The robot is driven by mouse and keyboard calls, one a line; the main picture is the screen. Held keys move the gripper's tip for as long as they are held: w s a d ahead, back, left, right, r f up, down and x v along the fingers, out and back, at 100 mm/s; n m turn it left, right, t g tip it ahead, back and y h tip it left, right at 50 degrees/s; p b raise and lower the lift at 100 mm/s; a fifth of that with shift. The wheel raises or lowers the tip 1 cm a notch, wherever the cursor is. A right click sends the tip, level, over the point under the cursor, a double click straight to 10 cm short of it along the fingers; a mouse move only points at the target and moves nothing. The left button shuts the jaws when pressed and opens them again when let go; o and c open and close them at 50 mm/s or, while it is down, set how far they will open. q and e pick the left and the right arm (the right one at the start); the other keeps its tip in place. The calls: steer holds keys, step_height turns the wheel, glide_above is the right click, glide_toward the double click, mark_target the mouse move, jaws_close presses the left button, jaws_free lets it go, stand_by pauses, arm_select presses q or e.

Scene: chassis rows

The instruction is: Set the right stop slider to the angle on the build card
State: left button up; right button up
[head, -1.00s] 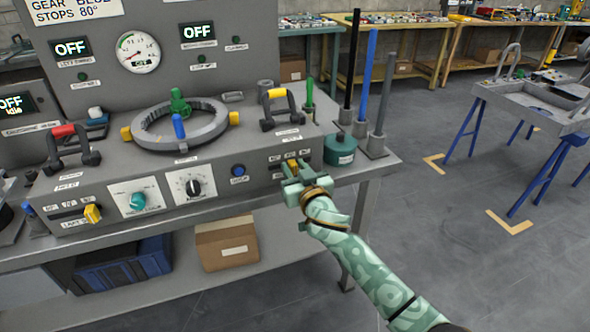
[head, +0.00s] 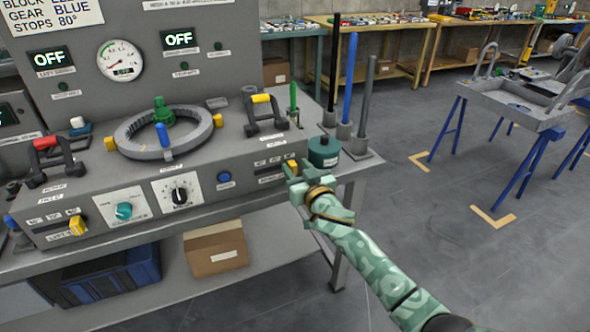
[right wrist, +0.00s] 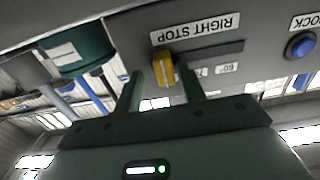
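In the right wrist view, the slider (right wrist: 163,70) sits below the upside-down "RIGHT STOP" label. My right gripper (head: 290,173) is at the slider. Its fingers (right wrist: 162,85) are open either side of it, with visible gaps. My left gripper is not in view.
A green pot (head: 323,152) stands close beside the slider at the console's right corner. Upright posts (head: 347,90) stand behind it. The yellow left stop slider (head: 77,225) is at the console's far left.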

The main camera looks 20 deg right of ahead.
steer(key=shift+a, duration=0.1)
steer(key=shift+s+p, duration=0.3)
steer(key=shift+s, duration=0.2)
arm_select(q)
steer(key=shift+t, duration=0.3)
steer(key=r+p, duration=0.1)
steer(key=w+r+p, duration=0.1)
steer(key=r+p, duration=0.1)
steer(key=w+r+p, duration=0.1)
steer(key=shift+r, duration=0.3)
arm_select(e)
steer(key=s, duration=1.5)
steer(key=shift+s+d, duration=0.2)
steer(key=shift+d, duration=0.1)
